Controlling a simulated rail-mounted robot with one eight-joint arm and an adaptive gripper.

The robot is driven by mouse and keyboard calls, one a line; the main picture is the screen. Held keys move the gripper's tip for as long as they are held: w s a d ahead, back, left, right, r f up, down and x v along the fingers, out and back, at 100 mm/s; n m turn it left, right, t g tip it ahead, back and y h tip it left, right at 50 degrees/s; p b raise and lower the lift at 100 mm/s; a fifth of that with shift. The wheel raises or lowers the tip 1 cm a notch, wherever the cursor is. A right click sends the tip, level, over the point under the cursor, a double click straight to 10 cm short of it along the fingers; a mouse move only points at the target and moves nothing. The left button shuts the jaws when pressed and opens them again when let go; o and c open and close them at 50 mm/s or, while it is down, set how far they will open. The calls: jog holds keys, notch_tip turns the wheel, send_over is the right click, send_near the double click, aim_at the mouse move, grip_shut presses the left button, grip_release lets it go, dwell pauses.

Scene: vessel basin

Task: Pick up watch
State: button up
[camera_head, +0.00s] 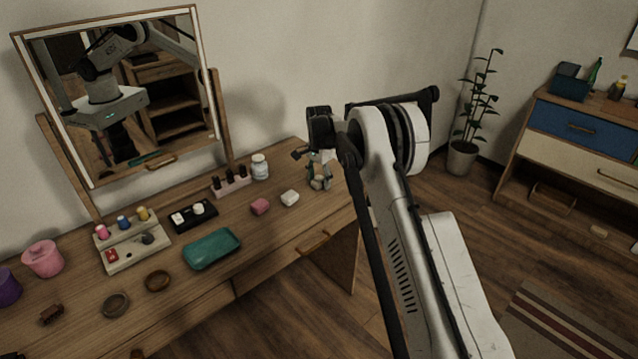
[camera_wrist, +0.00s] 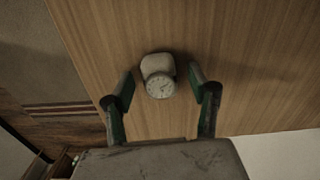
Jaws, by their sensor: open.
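The watch (camera_wrist: 159,87) shows in the wrist view as a round pale dial with dark marks, joined to a pale rounded strap or cushion. It sits on the wooden tabletop. My gripper (camera_wrist: 161,80) is open, with one green-and-dark finger left of the watch and one right of it. A gap shows on both sides. In the head view my gripper (camera_head: 320,178) points down at the right end of the dressing table, close above the top. I cannot make out the watch clearly there among the fingers.
A white jar (camera_head: 260,166), a teal tray (camera_head: 212,249) and a mirror (camera_head: 120,95) stand farther left. The table's right edge is close.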

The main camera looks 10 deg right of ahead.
jog(key=shift+c, duration=0.4)
jog(key=c, duration=1.2)
jog(key=shift+r, duration=0.15)
